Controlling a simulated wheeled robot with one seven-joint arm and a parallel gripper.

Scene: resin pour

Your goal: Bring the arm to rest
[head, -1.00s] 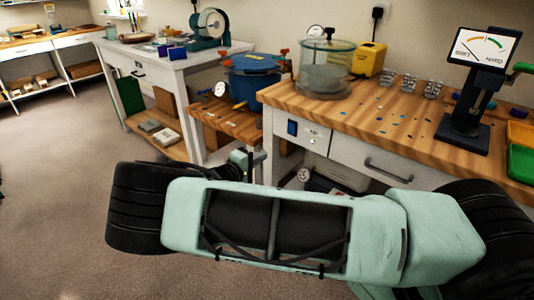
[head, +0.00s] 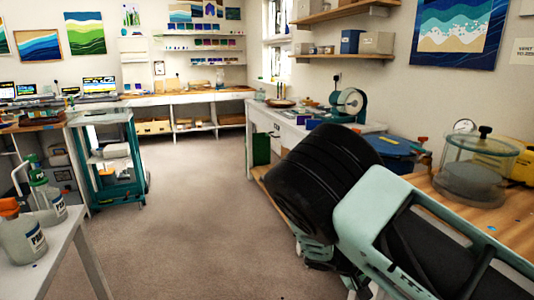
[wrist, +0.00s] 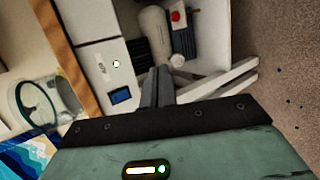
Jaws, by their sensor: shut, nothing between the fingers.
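My gripper (wrist: 158,80) shows in the wrist view, its dark fingers together with nothing between them. It points toward the front of a white cabinet (wrist: 98,62) with a blue switch (wrist: 121,95), and I cannot tell the distance. In the head view my pale green arm fills the lower right, in front of the workbenches. My gripper cannot be made out in the head view.
A glass chamber (head: 480,165) and a blue pot (head: 368,147) stand at the right. A green-framed cart (head: 107,160) and a white table with bottles (head: 22,235) are at left. The middle floor is clear.

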